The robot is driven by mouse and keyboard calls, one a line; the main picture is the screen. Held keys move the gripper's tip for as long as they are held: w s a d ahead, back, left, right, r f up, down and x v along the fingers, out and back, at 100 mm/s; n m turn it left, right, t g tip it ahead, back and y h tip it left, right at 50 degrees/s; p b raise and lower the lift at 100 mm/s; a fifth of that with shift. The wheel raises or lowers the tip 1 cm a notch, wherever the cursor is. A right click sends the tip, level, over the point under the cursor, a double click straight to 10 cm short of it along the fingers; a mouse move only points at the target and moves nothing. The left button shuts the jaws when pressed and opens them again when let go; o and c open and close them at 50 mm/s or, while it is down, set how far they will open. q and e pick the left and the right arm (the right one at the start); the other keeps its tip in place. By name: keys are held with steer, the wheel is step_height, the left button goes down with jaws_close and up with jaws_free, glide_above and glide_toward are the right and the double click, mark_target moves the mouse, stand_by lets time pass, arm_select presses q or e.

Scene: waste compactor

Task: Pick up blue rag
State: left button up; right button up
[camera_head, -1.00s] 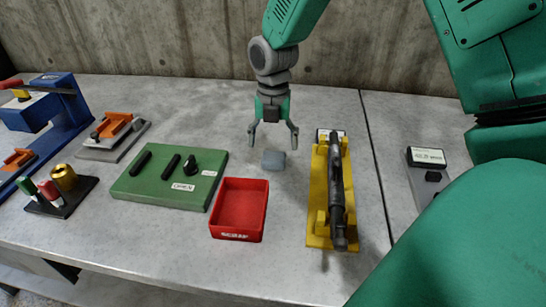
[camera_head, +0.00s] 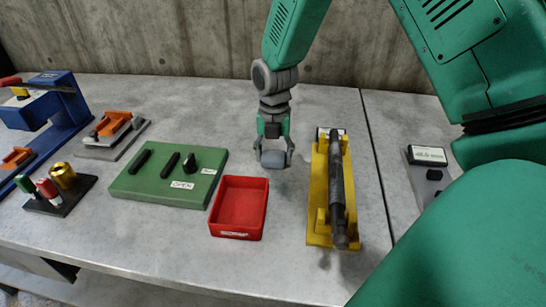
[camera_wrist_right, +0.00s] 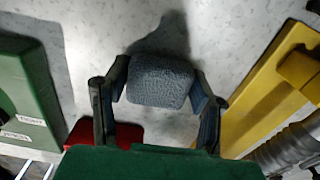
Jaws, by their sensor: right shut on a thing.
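The blue rag (camera_head: 273,159) is a small grey-blue block-shaped cloth on the table, behind the red tray. In the right wrist view the rag (camera_wrist_right: 160,80) sits between the two fingers, with its rough texture showing. My right gripper (camera_head: 273,155) reaches down from above and is shut on the rag, one finger on each side. It also shows in the right wrist view (camera_wrist_right: 158,90). Whether the rag touches the table or is slightly lifted is hard to tell. My left gripper is not in view.
An empty red tray (camera_head: 239,234) stands just in front of the rag. A green panel (camera_head: 130,187) with black handles lies to the left. A yellow stand (camera_head: 318,215) holding a dark rod (camera_head: 338,190) is close on the right. Bare table lies behind.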

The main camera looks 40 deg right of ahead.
mark_target(273, 153)
step_height(273, 153, up, 10)
steer(key=shift+p, duration=0.7)
steer(key=shift+o, duration=0.8)
steer(key=shift+c, duration=0.3)
steer(key=shift+a, duration=0.1)
